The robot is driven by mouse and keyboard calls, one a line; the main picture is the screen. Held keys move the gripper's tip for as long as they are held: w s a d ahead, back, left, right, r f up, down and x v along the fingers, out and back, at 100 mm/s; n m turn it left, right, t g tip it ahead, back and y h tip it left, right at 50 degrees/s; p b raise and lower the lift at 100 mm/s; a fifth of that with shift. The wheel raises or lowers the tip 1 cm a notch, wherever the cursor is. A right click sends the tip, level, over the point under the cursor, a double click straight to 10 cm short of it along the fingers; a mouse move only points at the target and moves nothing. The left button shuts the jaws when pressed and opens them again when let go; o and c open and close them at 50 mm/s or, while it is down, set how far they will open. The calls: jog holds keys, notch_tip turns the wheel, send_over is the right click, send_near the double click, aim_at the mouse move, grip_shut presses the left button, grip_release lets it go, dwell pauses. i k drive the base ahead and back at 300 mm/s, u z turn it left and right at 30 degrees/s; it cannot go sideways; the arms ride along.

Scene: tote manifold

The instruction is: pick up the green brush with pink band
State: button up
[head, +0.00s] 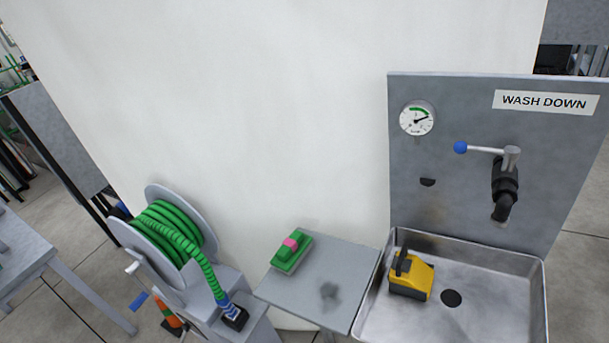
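The green brush with a pink band (291,253) lies on a small grey shelf (318,281) left of the sink. The pink band crosses the top of its green body. The brush is in full view with nothing in front of it. My gripper does not show in the head view.
A steel sink (500,273) at the right holds a yellow and black object (411,277). A lever valve (505,170) and a gauge (417,118) are on the panel above. A green hose reel (166,235) stands left of the shelf. A white wall (270,110) rises behind.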

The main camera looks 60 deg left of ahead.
aim_at(294, 249)
jog(key=u, duration=0.45)
jog(key=i, duration=1.05)
jog(key=u, duration=0.6)
jog(key=k, duration=0.75)
jog(key=u, duration=0.2)
jog(key=i, duration=0.8)
jog(key=z, duration=0.1)
